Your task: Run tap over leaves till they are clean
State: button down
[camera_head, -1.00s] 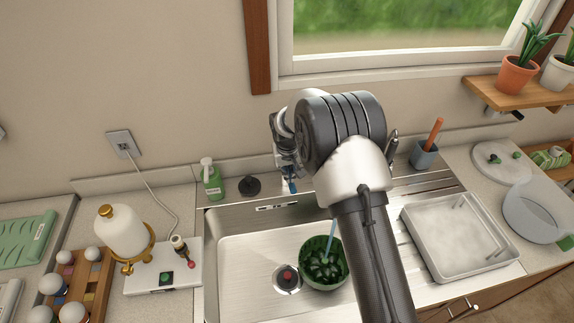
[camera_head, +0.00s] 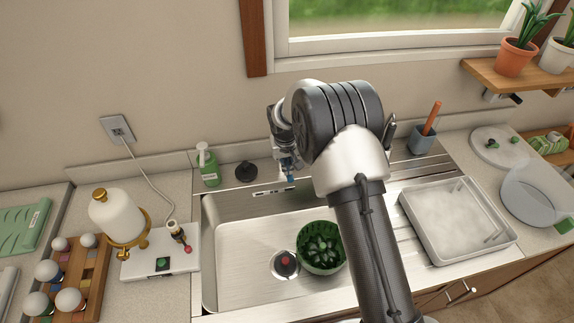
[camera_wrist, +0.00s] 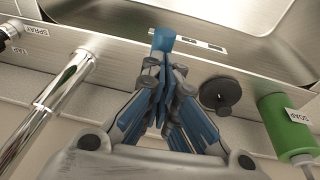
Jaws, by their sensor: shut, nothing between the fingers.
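A green bowl (camera_head: 311,262) stands in the sink, with green leaves (camera_head: 322,247) in it. No water stream shows over the leaves. My gripper (camera_head: 288,176) is at the back rim of the sink, behind and left of the bowl; my arm hides part of the area around it. In the wrist view my gripper (camera_wrist: 160,62) is shut, with a blue piece at its tip above the sink's rear ledge. A chrome tap part (camera_wrist: 52,105) is left of the fingers, beside a black knob (camera_wrist: 10,30) near labels reading SPRAY and TAP.
The steel sink (camera_head: 240,235) has a drain with a red centre (camera_head: 285,262). A green soap bottle (camera_head: 207,167) and a black stopper (camera_head: 246,171) stand behind it. A grey tray (camera_head: 455,222) lies on the right drainer. A white dispenser (camera_head: 118,217) stands left.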

jog(key=p+v, duration=0.2)
jog(key=v, duration=1.1)
jog(key=shift+s+r+p, duration=0.3)
jog(key=shift+s, duration=0.2)
jog(key=s+d+r+m+t+b, duration=0.1)
jog(key=s+d+r+b, duration=0.2)
jog(key=s+d+r, duration=0.4)
jog(key=s+d+r+b, duration=0.25)
jog(key=s+r, duration=0.25)
jog(key=s, duration=0.4)
jog(key=s+d+f+b, duration=0.2)
jog(key=s, duration=0.8)
jog(key=s+d+f+m+t+b, duration=0.1)
jog(key=s+d+f+b, duration=0.1)
jog(key=s, duration=0.8)
jog(key=shift+f+b, duration=0.45)
